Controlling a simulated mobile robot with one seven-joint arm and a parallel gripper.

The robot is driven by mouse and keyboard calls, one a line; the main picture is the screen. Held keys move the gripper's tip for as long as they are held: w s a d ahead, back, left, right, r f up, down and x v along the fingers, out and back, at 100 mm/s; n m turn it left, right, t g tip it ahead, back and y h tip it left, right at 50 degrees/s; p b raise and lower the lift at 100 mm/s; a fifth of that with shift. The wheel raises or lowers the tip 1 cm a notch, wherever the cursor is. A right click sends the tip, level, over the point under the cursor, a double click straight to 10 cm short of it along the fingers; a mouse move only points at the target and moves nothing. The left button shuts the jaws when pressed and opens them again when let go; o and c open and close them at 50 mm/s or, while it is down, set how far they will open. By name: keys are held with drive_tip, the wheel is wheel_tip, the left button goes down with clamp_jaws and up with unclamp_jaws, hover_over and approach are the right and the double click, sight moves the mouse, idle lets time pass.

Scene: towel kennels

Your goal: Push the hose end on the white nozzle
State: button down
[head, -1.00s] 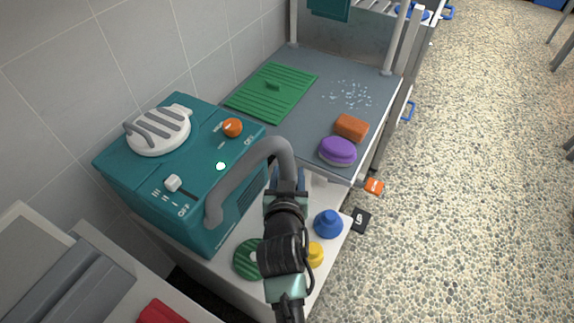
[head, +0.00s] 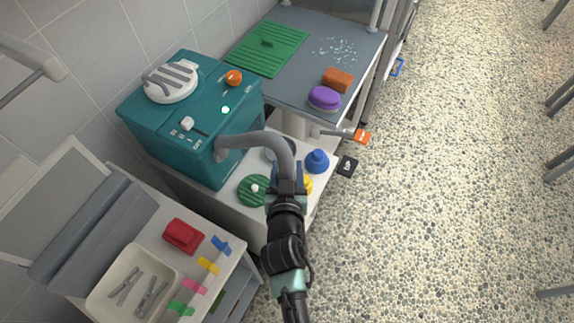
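The thick grey hose (head: 255,139) arches from the side of the teal machine (head: 168,125) to my gripper (head: 287,188). My gripper seems shut on its free end, above the front of the white shelf; the end's opening is hidden. A blue nozzle-like piece (head: 317,160) stands right of the hose, and a yellow one (head: 306,184) is partly hidden by my gripper. A pale round piece (head: 272,154) shows partly behind the hose; I cannot tell whether it is the white nozzle. A green striped disc (head: 251,192) with a white knob lies to the left.
A grey table (head: 300,50) behind holds a green ribbed mat (head: 265,48), an orange block (head: 338,80) and a purple sponge (head: 324,98). At front left, a cart carries a tray (head: 110,279), a red box (head: 183,236) and coloured clips. The floor at right is open.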

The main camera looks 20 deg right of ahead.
drive_tip(key=shift+f+b, duration=2.3)
drive_tip(key=shift+f, duration=0.45)
drive_tip(key=shift+f+b, duration=1.4)
drive_tip(key=shift+b, duration=0.2)
idle(0.7)
